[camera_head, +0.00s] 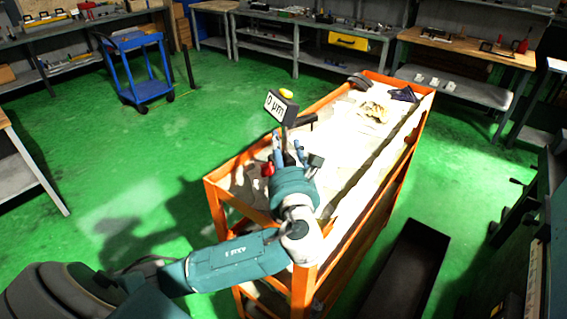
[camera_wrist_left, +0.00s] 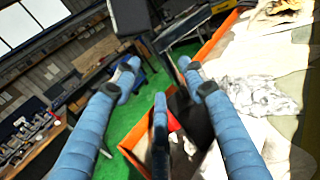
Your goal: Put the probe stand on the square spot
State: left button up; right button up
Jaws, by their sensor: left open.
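The probe stand (camera_head: 281,108), with a tilted display reading "0 µm", stands at the near left end of the orange cart. Its dark back (camera_wrist_left: 130,16) shows at the top of the left wrist view, with a dark arm to its right. My left gripper (camera_head: 288,150) is open, its blue fingers pointing at the stand from the near side. In the left wrist view, the spread fingers (camera_wrist_left: 158,68) have dark parts of the stand beyond and between them. Contact cannot be told. The stand's base is mostly hidden by my gripper. I cannot make out the square spot. My right gripper is not in view.
The orange cart (camera_head: 417,126) has a pale cloth-covered top with a crumpled rag (camera_head: 374,112) and a dark cloth (camera_head: 404,94) at its far end. A red item (camera_head: 267,169) lies beside my gripper. A blue trolley (camera_head: 142,68) stands on open green floor.

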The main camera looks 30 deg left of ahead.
aim_at(283, 135)
pick_arm(q)
jog(key=shift+w+a, duration=0.2)
jog(key=shift+a, duration=0.05)
jog(key=shift+w+a+r+p, duration=0.1)
jog(key=shift+w+a+p, duration=0.1)
jog(key=shift+w+p, duration=0.1)
jog(key=p+x, duration=0.2)
jog(key=x, duration=0.2)
jog(key=shift+w, duration=0.35)
jog(key=shift+d, duration=0.1)
grip_shut()
jog(key=shift+r, duration=0.25)
jog(key=shift+f, duration=0.1)
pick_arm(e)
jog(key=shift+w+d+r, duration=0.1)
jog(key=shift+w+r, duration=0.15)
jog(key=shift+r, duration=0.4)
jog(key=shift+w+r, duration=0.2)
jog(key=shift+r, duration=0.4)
